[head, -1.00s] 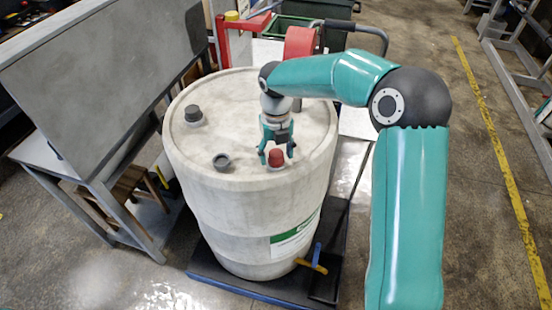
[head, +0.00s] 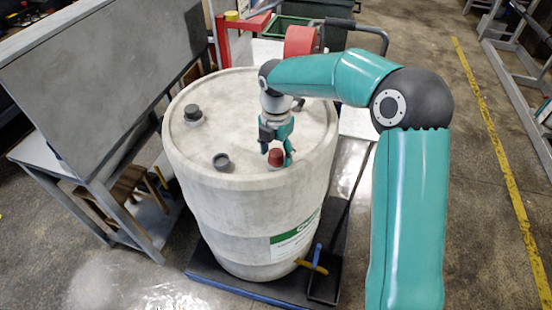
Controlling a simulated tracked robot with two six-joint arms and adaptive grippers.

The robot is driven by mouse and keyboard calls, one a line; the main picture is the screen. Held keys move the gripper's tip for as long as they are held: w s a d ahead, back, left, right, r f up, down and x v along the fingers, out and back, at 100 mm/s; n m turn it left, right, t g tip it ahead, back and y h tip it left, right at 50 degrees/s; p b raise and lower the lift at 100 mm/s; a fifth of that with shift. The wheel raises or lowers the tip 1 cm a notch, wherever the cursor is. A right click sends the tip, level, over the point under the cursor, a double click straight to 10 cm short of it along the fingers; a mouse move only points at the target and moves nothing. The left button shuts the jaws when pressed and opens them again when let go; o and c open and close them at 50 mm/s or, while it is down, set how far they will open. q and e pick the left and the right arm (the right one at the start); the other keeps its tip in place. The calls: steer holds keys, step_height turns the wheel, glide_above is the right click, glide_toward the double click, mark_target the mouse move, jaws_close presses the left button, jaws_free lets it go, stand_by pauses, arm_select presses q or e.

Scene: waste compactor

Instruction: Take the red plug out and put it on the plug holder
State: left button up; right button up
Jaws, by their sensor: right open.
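The red plug (head: 275,157) sits upright in the top of the large white drum, near its front right edge. My right gripper (head: 276,154) points down from above with its fingers open, one on each side of the upper part of the plug. I cannot tell whether the fingers touch it. A dark grey ring-shaped fitting (head: 221,161), open at the top, stands on the drum lid to the left of the plug; it may be the plug holder. My left gripper is not in view.
The white drum (head: 230,210) stands on a dark low platform. A dark grey cap (head: 193,114) stands at the lid's left. A grey panelled bench (head: 90,80) is close on the left. A red reel (head: 300,41) and a green bin are behind.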

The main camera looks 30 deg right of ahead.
steer(key=m, duration=0.8)
steer(key=shift+b, duration=0.35)
jaws_close()
steer(key=n+p, duration=0.1)
steer(key=n, duration=0.2)
steer(key=shift+r+n+p, duration=0.15)
steer(key=shift+n+p, duration=0.2)
steer(key=shift+n, duration=0.55)
steer(key=shift+n, duration=0.3)
steer(key=shift+n, duration=0.9)
